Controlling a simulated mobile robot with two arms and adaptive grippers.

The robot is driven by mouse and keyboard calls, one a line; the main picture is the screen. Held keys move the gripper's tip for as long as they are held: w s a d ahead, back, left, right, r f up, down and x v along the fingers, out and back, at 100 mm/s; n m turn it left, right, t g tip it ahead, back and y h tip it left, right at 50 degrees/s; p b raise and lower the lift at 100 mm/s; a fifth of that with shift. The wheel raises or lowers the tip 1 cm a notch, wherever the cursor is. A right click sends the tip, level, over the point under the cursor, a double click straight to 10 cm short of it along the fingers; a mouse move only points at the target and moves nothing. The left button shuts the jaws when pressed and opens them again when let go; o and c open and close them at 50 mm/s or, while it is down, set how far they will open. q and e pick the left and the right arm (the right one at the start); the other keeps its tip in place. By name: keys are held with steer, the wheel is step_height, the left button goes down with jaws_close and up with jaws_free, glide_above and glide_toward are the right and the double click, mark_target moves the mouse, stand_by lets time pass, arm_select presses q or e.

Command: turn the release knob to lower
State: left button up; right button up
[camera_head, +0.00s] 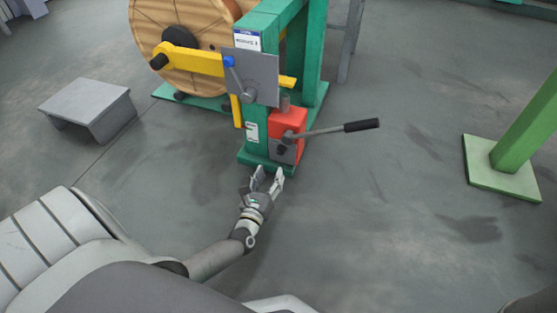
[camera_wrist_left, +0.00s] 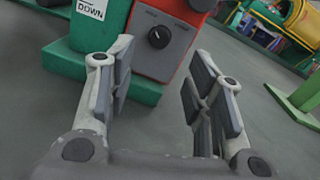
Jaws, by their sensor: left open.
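The release knob (camera_wrist_left: 159,37) is a round black knob with a light mark, on a grey plate on the front of the red pump unit (camera_wrist_left: 158,66). In the head view the red pump (camera_head: 288,122) stands at the foot of the green frame, and the knob shows as a small dark spot (camera_head: 282,150). My left gripper (camera_head: 268,172) is open and empty in front of the pump. In the left wrist view its fingers (camera_wrist_left: 158,85) are spread on either side below the knob, apart from it. My right gripper is not in view.
A pump lever (camera_head: 340,128) with a black grip sticks out right from the pump. A label (camera_wrist_left: 92,8) reading DOWN is on the green post. A wooden reel (camera_head: 180,45) stands behind, a grey step (camera_head: 88,103) at left, a green post (camera_head: 522,130) at right. Open floor lies between.

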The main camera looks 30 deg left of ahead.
mark_target(280, 153)
arm_select(q)
steer(key=b+x, duration=0.3)
steer(key=x, duration=0.5)
steer(key=shift+w+a+f, duration=0.1)
steer(key=shift+w+f, duration=0.05)
steer(key=shift+w, duration=0.15)
steer(key=shift+w+a, duration=0.1)
steer(key=shift+w, duration=0.25)
jaws_close()
